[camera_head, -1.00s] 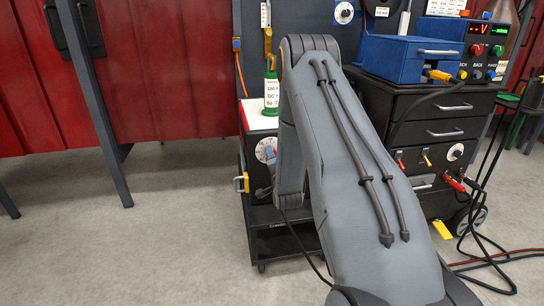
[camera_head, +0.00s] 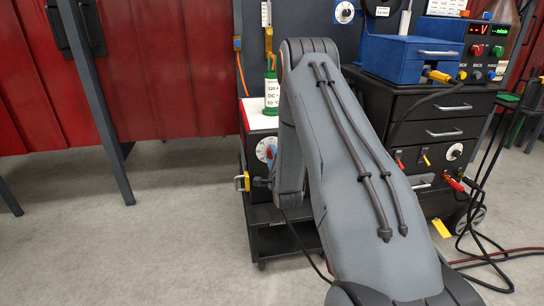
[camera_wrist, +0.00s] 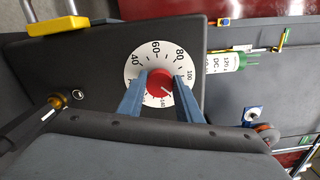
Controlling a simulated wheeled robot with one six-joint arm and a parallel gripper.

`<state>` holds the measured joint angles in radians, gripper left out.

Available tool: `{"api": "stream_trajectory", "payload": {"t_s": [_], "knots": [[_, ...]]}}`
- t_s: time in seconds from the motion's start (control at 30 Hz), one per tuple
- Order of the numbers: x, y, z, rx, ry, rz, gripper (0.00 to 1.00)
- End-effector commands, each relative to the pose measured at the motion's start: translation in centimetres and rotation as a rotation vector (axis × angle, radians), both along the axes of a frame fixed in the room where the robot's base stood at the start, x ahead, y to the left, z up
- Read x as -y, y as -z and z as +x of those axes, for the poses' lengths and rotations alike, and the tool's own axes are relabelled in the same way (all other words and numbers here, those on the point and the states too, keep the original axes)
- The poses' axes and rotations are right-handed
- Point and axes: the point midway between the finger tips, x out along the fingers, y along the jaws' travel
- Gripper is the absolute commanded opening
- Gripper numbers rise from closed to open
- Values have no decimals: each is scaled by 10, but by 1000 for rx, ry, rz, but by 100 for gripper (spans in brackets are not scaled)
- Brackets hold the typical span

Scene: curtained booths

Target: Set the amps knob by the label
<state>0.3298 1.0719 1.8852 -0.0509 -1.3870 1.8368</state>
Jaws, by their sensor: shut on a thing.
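The amps dial (camera_wrist: 134,68) is a white numbered disc on the dark front of the welder, with a red knob (camera_wrist: 160,86) at its centre. In the wrist view my gripper (camera_wrist: 161,80) has its blue fingers on both sides of the knob and is shut on it. The knob's pale pointer mark seems to face the lower right, between 100 and 140; the exact reading is unclear. The dial also shows in the head view (camera_head: 262,149), partly hidden by my arm. The label (camera_head: 272,94) on a green bottle (camera_head: 271,75) reads about 120 A, DC +, 60 °C.
A dark drawer cabinet (camera_head: 450,108) with a blue box (camera_head: 400,57) stands right. Cables lie on the floor there. The floor at left is open.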

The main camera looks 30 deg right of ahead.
Motion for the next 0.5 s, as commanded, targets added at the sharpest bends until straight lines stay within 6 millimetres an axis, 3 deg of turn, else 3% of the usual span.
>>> {"api": "stream_trajectory", "payload": {"t_s": [0.4, 0.43, 0.5], "knots": [[1, 1, -1, 0, 3, 6, 9], [1, 1, -1, 0, 3, 6, 37], [1, 1, -1, 0, 3, 5, 48]]}}
